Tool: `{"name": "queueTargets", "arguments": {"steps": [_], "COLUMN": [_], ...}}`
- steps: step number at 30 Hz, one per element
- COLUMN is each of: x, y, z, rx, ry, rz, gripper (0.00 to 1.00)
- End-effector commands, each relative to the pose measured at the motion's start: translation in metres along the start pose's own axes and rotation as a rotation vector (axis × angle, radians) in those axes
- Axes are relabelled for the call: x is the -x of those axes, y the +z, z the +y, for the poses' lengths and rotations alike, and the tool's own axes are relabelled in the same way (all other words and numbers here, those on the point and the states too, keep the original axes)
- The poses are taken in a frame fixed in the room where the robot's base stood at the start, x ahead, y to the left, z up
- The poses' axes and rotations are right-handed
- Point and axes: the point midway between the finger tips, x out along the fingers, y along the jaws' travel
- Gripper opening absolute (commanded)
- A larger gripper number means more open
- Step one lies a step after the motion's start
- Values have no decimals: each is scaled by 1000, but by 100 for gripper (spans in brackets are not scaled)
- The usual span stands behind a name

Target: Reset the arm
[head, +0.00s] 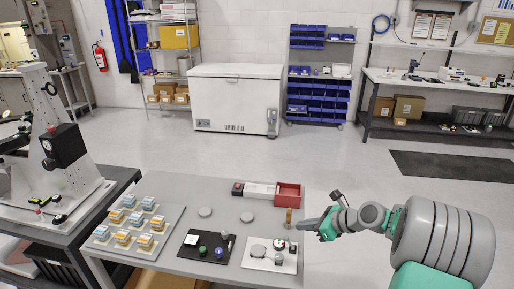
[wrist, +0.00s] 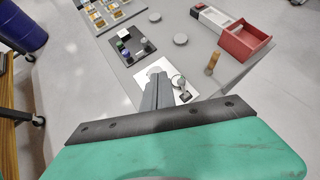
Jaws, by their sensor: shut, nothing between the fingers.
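My gripper (head: 300,225) is above the right end of the grey table (head: 223,191), beside a small upright brown cylinder (head: 289,217). Its fingers are together and empty; they also show in the wrist view (wrist: 157,76). In the wrist view they point over a white plate (wrist: 143,73) with a round part and small metal fittings on it. The fingers hide part of this plate. The white plate also shows at the table's front right in the head view (head: 253,262). My arm reaches in from the right.
A red open box (head: 288,194) with a white section sits at the table's back right. Two grey discs (head: 205,212) lie mid-table. A black mat (head: 192,252) with small parts and a tray (head: 107,243) of several small boxes lie left. The floor behind the table is clear.

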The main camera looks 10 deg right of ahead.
Motion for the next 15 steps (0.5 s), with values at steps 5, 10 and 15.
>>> {"name": "queueTargets", "arguments": {"steps": [5, 10, 15], "x": [1, 5, 37], "y": [-29, -106, -165], "z": [9, 44, 89], "rx": [578, 1026, 1337], "ry": [73, 283, 546], "rz": [85, 210, 268], "gripper": [0, 0, 0]}}
